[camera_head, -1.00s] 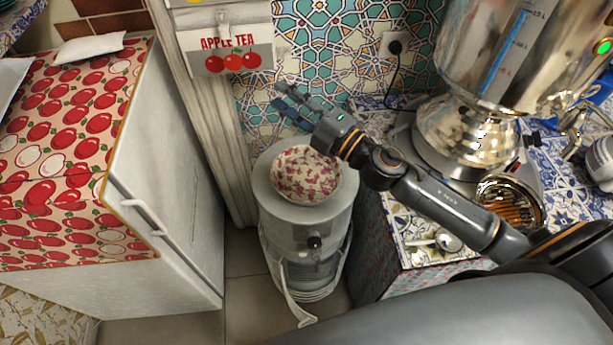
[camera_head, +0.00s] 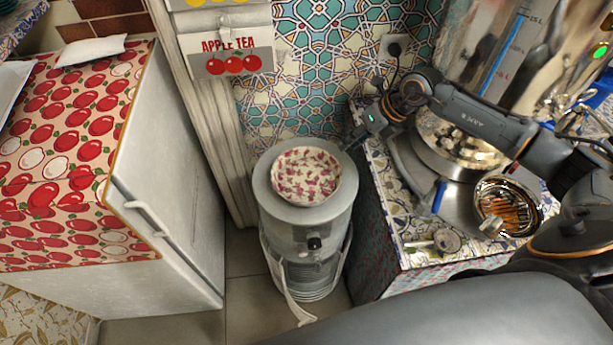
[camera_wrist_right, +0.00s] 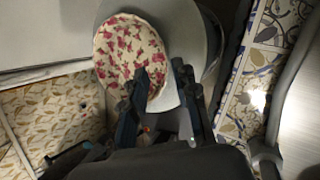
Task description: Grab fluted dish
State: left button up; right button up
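The fluted dish (camera_head: 306,176) is a shallow pale dish with a pink floral pattern. It rests on the flat top of a grey cylindrical container (camera_head: 264,192) in the middle of the head view. My right gripper (camera_head: 352,142) is just right of and behind the dish, apart from it in the head view. In the right wrist view the dish (camera_wrist_right: 127,50) lies ahead, and the spread fingers of my right gripper (camera_wrist_right: 160,72) overlap its lower right edge. Nothing is between them. My left gripper is not in view.
A white cabinet with a cherry-print top (camera_head: 70,140) is at the left. A tiled wall (camera_head: 320,60) closes off the back.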

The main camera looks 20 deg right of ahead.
jog(key=x, duration=0.3)
jog(key=shift+a+f, duration=0.1)
jog(key=x, duration=0.1)
jog(key=p+x, duration=0.1)
jog(key=x, duration=0.1)
jog(key=p+x, duration=0.1)
jog(key=x, duration=0.1)
jog(key=shift+s+d+f, duration=0.1)
jog(key=shift+d+f, duration=0.05)
jog(key=shift+d, duration=0.15)
jog(key=shift+f, duration=0.25)
grip_shut()
